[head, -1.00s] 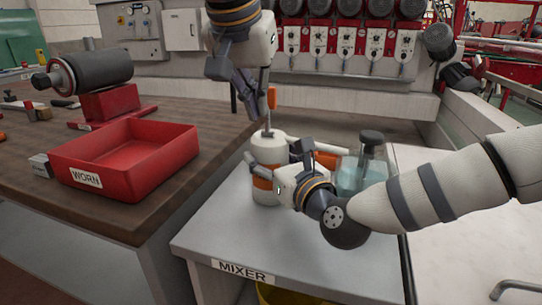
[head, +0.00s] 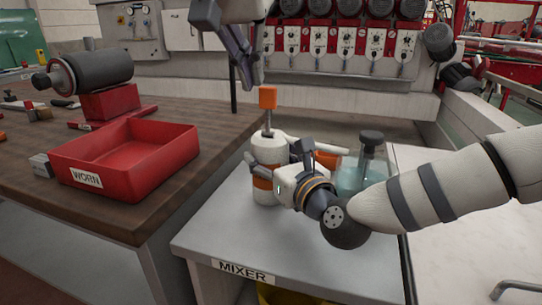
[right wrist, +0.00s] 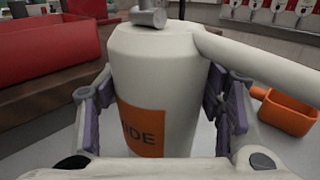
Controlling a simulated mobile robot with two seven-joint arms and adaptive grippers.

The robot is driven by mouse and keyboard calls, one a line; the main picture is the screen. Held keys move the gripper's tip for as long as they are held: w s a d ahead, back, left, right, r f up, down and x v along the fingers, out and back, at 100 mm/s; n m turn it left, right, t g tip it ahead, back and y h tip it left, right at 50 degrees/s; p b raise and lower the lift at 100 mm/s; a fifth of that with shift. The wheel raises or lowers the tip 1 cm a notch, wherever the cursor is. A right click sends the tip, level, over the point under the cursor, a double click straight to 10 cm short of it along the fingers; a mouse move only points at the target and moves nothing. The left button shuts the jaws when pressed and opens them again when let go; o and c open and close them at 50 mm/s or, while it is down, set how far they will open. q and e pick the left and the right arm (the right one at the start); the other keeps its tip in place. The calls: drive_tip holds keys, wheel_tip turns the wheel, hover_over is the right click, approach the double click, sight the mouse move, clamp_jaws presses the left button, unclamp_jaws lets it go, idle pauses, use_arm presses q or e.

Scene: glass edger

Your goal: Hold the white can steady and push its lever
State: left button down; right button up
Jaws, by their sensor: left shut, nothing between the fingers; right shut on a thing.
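The white can (head: 266,152) with an orange label stands upright on the mixer table. A thin stem on its top carries an orange block (head: 267,98), which seems to be the lever's end. My right gripper (head: 268,178) is shut around the can's body from the right. In the right wrist view the can (right wrist: 155,75) fills the middle between my right gripper's fingers (right wrist: 160,108), with part of an orange label in sight. My left gripper (head: 250,78) is shut and empty, just above and left of the orange block, apart from it.
A glass jar (head: 360,175) of bluish liquid with a dark top stands right of the can. An orange scoop-like thing (right wrist: 288,112) lies beside the can. The red WORN bin (head: 125,155) sits on the wooden bench at left. The mixer table (head: 215,235) is bare in front.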

drive_tip(key=o, duration=1.2)
use_arm(q)
drive_tip(key=shift+r, duration=0.3)
